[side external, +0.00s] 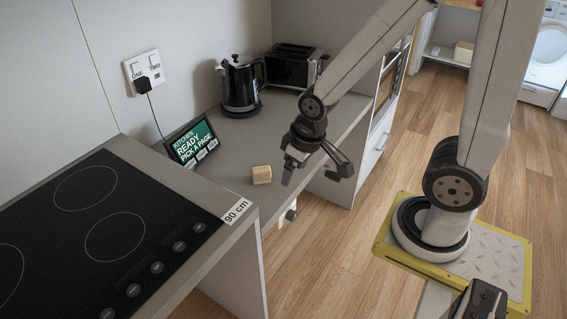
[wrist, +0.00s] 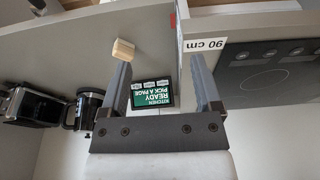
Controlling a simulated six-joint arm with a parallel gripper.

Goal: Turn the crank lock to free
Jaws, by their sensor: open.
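A dark round knob (side external: 291,214) on a pale plate sits on the front face below the counter edge in the side external view. It may be the crank lock, but its handle and lock state cannot be made out. A dark part (wrist: 38,5) is cut off at the top edge of the wrist view; I cannot tell whether it is the same thing. My gripper (side external: 316,176) is open and empty, in the air near the counter's front edge, apart from the knob. Its two spread fingers also show in the wrist view (wrist: 160,64).
A wooden block (side external: 262,174) lies on the counter (side external: 225,150). Behind it stand a tablet reading READY (side external: 190,142), a kettle (side external: 240,86) and a toaster (side external: 292,66). A hob (side external: 95,225) fills the left side, beside a "90 cm" label (side external: 237,210).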

